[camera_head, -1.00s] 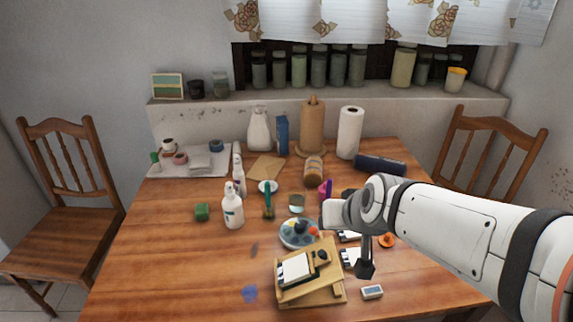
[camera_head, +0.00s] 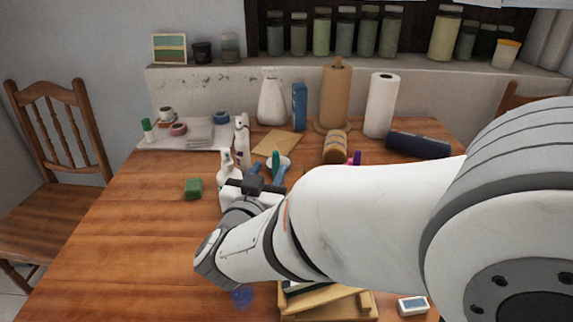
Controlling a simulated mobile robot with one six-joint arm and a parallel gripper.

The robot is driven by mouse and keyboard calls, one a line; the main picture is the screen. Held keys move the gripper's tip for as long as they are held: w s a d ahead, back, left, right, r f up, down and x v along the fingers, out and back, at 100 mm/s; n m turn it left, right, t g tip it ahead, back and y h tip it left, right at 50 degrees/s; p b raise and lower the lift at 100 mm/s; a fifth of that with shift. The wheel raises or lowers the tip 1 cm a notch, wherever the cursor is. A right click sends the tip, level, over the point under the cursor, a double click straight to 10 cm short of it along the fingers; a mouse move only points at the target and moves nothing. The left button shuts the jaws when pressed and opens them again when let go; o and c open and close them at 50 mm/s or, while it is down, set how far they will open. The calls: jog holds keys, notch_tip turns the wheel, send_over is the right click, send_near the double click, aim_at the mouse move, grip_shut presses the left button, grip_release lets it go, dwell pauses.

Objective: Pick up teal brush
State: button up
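The teal brush (camera_head: 276,159) is near the middle of the table, and only its upper part shows. My gripper (camera_head: 266,171) is in front of it, pointing away toward the back of the table. Its two blue fingertips appear spread apart, with the brush behind or beside the right one. I cannot tell whether the brush is between the fingers or touching them. My gripper and arm hide the lower part of the brush.
White bottles (camera_head: 227,163) stand close to the left of my gripper. A wooden easel (camera_head: 330,304) is under my arm, which hides much of the right table. The left front of the table (camera_head: 130,250) is largely clear.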

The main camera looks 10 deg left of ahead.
aim_at(275, 157)
jog(key=w+b, duration=0.1)
jog(key=w, duration=0.6)
jog(key=shift+b, duration=0.35)
jog(key=shift+c, duration=0.5)
grip_shut()
